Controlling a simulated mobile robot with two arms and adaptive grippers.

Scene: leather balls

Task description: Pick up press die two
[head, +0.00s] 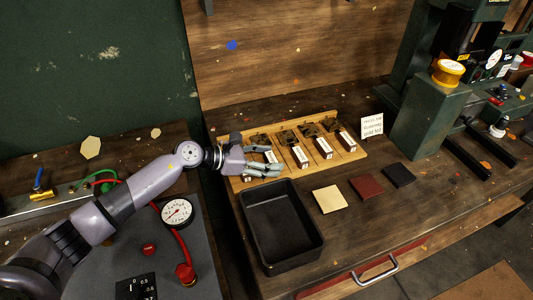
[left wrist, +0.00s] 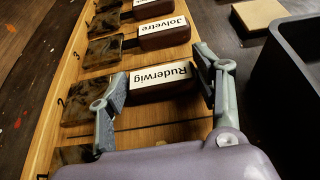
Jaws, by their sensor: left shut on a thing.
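Press die two, a dark patterned square block with a brown handle and a white label "Ruderwig" (left wrist: 163,80), lies beside the mark "2" on the wooden rack in the left wrist view. My left gripper (left wrist: 160,88) is shut on the handle lengthwise, one finger by the block and the other at the labelled handle's outer end. I cannot tell whether the die is clear of the rack (head: 350,156). My right gripper is out of view.
Other dies stand on the rack, one labelled "Jolvetre" (left wrist: 162,28). A black tray (head: 250,215) sits in front. Cream (head: 329,199), dark red (head: 367,187) and black (head: 398,175) squares lie to its right. A "gold foil" card (head: 371,126) and green press (head: 428,125) stand right.

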